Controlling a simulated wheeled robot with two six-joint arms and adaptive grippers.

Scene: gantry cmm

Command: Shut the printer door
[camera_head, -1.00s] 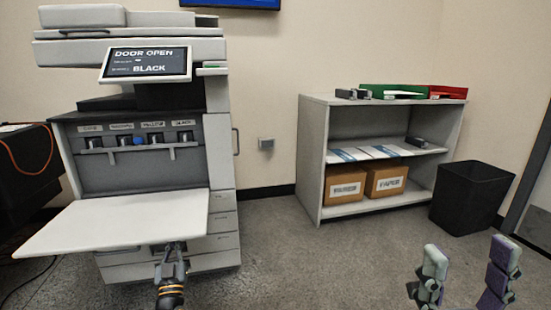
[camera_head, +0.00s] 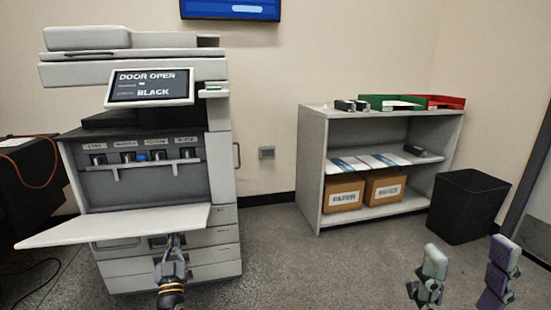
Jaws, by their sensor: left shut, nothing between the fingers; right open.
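The printer (camera_head: 222,180) stands at the left, and its screen (camera_head: 150,88) reads "DOOR OPEN" and "BLACK". Its white front door (camera_head: 120,226) is folded down and sticks out towards me, tilted a little. Behind it the bay shows several labelled toner slots (camera_head: 140,157). My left gripper (camera_head: 173,243) is shut and empty, below the door's front edge near its right end; I cannot tell whether it touches the door. My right gripper (camera_head: 463,270) is open and empty at the lower right, far from the printer.
A grey shelf (camera_head: 312,165) with paper boxes (camera_head: 343,194) and trays stands right of the printer. A black bin (camera_head: 465,207) is beside it. The floor (camera_head: 310,265) between is clear.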

